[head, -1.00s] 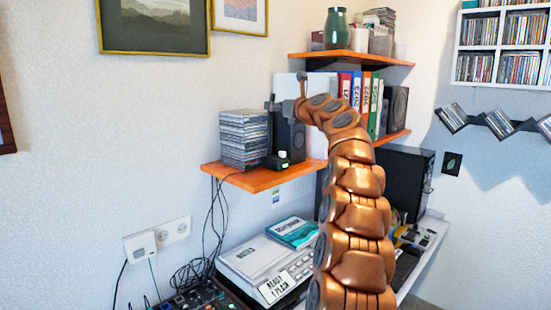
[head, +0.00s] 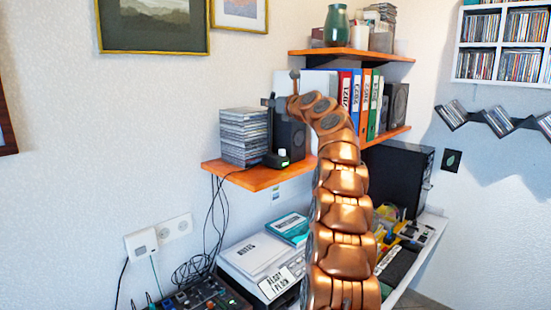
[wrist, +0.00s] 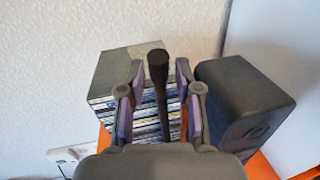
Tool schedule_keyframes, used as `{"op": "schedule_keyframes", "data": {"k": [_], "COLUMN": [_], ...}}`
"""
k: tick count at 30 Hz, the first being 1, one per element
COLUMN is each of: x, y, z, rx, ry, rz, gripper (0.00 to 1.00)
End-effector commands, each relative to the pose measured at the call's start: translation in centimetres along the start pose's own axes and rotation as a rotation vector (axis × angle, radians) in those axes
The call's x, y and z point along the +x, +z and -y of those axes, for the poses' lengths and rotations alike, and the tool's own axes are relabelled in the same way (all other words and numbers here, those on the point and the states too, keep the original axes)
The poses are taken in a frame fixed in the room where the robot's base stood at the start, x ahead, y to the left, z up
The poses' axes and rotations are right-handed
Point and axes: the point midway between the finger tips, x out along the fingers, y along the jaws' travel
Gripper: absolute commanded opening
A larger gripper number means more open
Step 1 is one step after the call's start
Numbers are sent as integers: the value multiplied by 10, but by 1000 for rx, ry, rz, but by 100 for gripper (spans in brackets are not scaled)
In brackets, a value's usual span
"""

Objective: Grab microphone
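The black microphone (wrist: 158,85) stands between my gripper's two fingers (wrist: 160,95) in the wrist view, with its rounded head at the top. The fingers are apart, with a gap on each side of its stem. Its lower part is hidden behind my gripper's body. In the head view the microphone (head: 271,130) is a thin dark upright form in front of the disc stack and speaker. My gripper (head: 270,102) is around its upper part there, small and partly hard to make out.
A tall disc stack (head: 243,138) stands left of the microphone and a dark speaker (head: 290,138) stands to the right, on an orange shelf (head: 250,181). Folders (head: 357,92) stand behind. A desk below holds a device (head: 262,260) and mixer.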

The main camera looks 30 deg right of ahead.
Motion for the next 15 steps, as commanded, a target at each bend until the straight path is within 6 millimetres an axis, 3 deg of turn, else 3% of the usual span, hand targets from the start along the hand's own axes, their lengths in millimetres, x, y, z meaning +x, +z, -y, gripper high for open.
{"op": "schedule_keyframes", "data": {"k": [9, 15], "x": [0, 0], "y": [0, 0], "z": [0, 0], "rx": [0, 0], "ry": [0, 0], "rz": [0, 0], "gripper": [0, 0]}}
